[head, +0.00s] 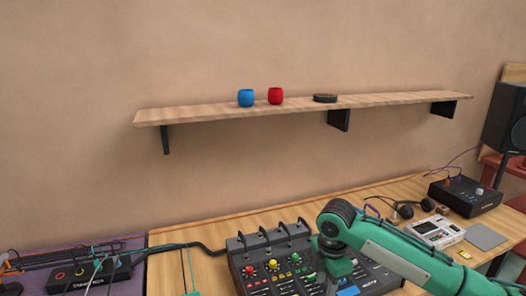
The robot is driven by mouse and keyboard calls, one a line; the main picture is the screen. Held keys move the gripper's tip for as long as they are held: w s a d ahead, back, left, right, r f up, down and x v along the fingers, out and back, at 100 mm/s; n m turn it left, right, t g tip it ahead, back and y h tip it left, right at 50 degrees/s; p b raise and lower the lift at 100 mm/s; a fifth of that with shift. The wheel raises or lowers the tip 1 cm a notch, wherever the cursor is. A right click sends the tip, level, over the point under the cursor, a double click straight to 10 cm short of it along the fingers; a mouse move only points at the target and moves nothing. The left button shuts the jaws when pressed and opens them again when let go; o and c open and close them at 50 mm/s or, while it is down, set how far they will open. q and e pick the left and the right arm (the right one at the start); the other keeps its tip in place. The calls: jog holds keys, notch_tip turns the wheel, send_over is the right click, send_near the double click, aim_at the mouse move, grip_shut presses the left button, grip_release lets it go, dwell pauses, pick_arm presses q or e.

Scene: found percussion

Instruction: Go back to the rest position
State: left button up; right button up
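My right arm, green with dark joints, comes in from the lower right over the mixer and bends downward at a dark joint. The lower end of this arm (333,280) is cut by the bottom edge, and its fingers cannot be made out. I cannot tell whether it holds anything. My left gripper is not in view. A blue cup (246,98) and a red cup (276,96) stand side by side on the wall shelf (190,114). A flat dark round object (325,98) lies to their right on the shelf.
A mixer (262,254) with coloured knobs sits on the wooden desk (195,272), partly hidden by my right arm. Headphones (404,211), a white device (437,231) and a black box (466,196) lie right. A speaker (507,117) stands far right. Cables and a black unit (88,276) lie left.

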jog(key=s+a+f+m+t+y, duration=0.1)
jog(key=s+a+f+m+y, duration=0.1)
jog(key=s+a+f+m, duration=0.35)
jog(key=s+a+f+m+t+y, duration=0.1)
jog(key=s+a+f+m+y, duration=0.15)
jog(key=s+f, duration=0.5)
jog(key=s+d+f+m+t+h, duration=0.1)
jog(key=s+d+f+m+h, duration=0.1)
jog(key=s+d+m, duration=0.55)
jog(key=s+d+f+m+t+h, duration=0.1)
jog(key=s+d+f+m+h, duration=0.1)
jog(key=s+d+m, duration=0.5)
jog(key=s+f+n+g, duration=0.1)
jog(key=s+f, duration=0.1)
jog(key=f, duration=1.3)
jog(key=s+f+n+g, duration=0.1)
jog(key=s+f+n, duration=0.1)
jog(key=f, duration=1.3)
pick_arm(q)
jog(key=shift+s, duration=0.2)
pick_arm(e)
jog(key=s+d+f, duration=0.2)
jog(key=s+f, duration=0.7)
jog(key=f, duration=0.1)
jog(key=s+d+f+g, duration=0.1)
jog(key=s+d+f, duration=0.1)
jog(key=s+f, duration=0.8)
jog(key=shift+s+f, duration=0.15)
jog(key=shift+f, duration=0.15)
jog(key=shift+h, duration=0.25)
